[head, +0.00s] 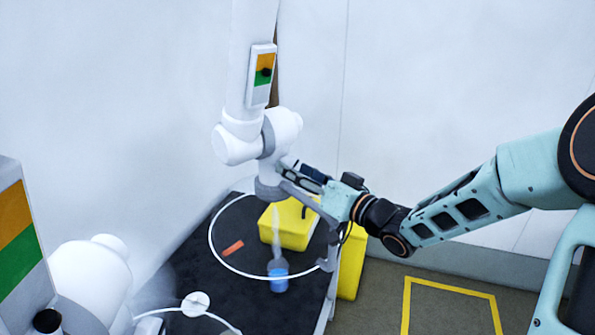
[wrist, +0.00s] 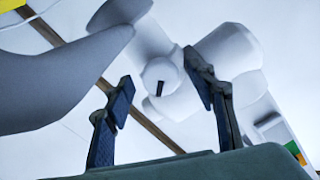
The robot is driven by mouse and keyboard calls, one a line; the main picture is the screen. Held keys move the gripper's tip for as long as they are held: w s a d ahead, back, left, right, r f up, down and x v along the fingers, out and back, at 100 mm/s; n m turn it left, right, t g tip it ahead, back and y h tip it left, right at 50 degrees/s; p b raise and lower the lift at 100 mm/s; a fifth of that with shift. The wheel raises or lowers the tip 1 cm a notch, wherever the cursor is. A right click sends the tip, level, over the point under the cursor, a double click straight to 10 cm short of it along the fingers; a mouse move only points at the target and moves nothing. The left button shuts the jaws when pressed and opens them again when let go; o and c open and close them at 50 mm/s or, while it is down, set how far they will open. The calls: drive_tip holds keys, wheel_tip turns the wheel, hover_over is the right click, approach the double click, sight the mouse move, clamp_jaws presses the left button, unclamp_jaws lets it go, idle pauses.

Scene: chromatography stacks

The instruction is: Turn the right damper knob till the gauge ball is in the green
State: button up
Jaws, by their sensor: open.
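The right extraction arm (head: 242,145) is white and hangs over the dark bench. Its gauge (head: 262,76) has an orange band above a green one. The dark gauge ball (head: 266,72) sits about where the two bands meet. My gripper (head: 284,174) is at the arm's lower joint, coming from the right. In the wrist view, my gripper (wrist: 160,88) is open, with its dark fingers on either side of a round white knob (wrist: 160,72) with a dark mark. I cannot tell whether the fingers touch it. The knob is not clearly visible in the head view.
A second white arm with its gauge (head: 20,238) stands at the near left. On the black bench (head: 195,250) are a yellow container (head: 288,228), a bottle with blue contents (head: 278,275) and an orange-red piece (head: 233,247).

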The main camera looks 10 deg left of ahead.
drive_tip(key=v, duration=1.2)
drive_tip(key=shift+a, duration=0.1)
